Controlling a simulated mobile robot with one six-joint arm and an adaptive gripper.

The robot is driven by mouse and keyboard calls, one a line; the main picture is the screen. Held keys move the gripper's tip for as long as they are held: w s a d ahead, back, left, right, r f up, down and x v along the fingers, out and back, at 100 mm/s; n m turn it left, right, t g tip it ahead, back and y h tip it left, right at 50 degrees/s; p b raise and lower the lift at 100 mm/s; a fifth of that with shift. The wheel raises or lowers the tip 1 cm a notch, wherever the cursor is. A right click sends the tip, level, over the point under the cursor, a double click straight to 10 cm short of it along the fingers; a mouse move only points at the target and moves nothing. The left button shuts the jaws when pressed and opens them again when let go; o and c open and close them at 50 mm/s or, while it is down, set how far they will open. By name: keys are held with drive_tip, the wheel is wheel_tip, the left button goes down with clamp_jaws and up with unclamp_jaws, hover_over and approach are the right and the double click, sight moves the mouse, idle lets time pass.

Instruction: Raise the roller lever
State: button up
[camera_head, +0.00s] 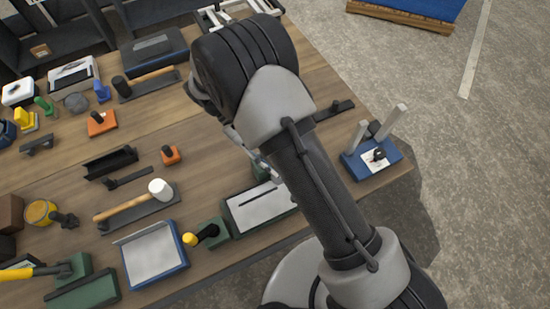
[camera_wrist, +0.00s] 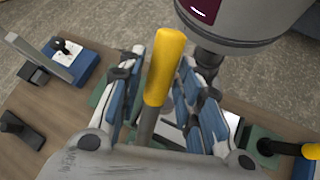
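A lever with a yellow handle and a grey shaft stands between my fingers in the wrist view (camera_wrist: 165,68). I take it to be the roller lever; its foot is hidden. My gripper (camera_wrist: 168,92) is open, with a blue-padded finger on each side of the lever and gaps showing beside the handle. In the head view my arm covers the lever and most of my gripper. A green fixture with a pale slotted plate (camera_head: 258,207) lies beside my arm there. Whether the lever belongs to it, I cannot tell.
A yellow-knobbed handle on a green base (camera_head: 210,233) stands close by, left of the green fixture. A blue fixture with grey posts (camera_head: 372,160) stands at the table's right edge. A white mallet (camera_head: 158,189), a blue tray (camera_head: 154,254) and several tools crowd the wooden table.

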drive_tip(key=shift+o, duration=0.9)
drive_tip(key=v, duration=1.2)
drive_tip(key=shift+d, duration=0.1)
